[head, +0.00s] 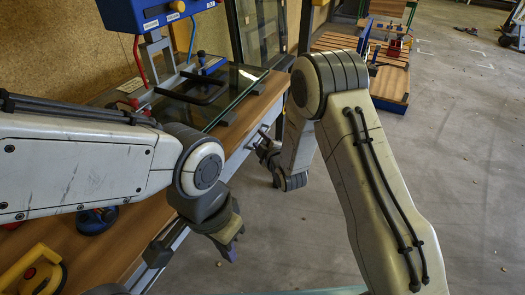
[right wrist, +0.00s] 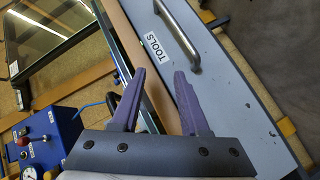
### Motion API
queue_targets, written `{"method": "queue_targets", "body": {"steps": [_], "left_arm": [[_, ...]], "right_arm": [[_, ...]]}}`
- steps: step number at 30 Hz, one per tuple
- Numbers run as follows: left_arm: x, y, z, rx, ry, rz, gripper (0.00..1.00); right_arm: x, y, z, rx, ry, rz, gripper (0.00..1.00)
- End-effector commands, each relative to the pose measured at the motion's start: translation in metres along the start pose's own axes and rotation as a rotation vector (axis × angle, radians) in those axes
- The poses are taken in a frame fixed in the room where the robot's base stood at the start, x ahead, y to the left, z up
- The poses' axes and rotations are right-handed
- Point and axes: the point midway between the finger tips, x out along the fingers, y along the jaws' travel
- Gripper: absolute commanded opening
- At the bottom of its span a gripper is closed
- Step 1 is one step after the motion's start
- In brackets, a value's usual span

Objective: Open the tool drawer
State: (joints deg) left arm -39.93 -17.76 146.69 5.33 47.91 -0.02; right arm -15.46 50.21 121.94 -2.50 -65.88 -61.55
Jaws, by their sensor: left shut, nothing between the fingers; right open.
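The tool drawer (right wrist: 235,85) shows in the right wrist view as a grey-blue front with a white TOOLS label (right wrist: 157,47) and a metal bar handle (right wrist: 181,38). My right gripper (right wrist: 160,75) is open, with its two purple fingers pointing towards the drawer front. The handle lies beyond the fingertips, apart from them and not between them. In the head view my right gripper (head: 262,150) is beside the bench's front edge, partly hidden by my arm. My left gripper (head: 233,247) is shut and empty, lower down by the bench edge.
The wooden workbench (head: 262,100) carries a glass panel (head: 215,95) in a dark frame and a blue control box (head: 150,12). A yellow-handled tool (head: 30,270) lies at the near left.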

Motion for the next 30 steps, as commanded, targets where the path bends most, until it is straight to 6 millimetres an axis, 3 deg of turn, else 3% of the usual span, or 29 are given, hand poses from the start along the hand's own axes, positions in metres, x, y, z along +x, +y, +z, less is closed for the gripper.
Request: {"method": "queue_targets", "body": {"steps": [1,6,12,17,30], "left_arm": [[0.019,-0.001,0.001,0.000,0.000,0.000,0.00],[0.039,-0.003,0.002,0.000,0.000,0.000,0.00],[0.051,-0.004,0.003,0.000,0.000,0.000,0.00],[0.051,-0.004,0.003,0.000,0.000,0.000,0.00],[0.059,-0.004,0.003,0.000,0.000,0.000,0.00]], "right_arm": [[0.011,-0.022,0.021,-0.053,0.016,0.054,0.45],[0.018,-0.043,0.052,-0.219,0.066,0.245,0.45],[0.011,-0.057,0.072,-0.332,0.081,0.387,0.45],[0.016,-0.054,0.072,-0.351,0.084,0.416,0.45],[0.085,-0.025,0.060,-0.349,0.086,0.414,0.45]]}}
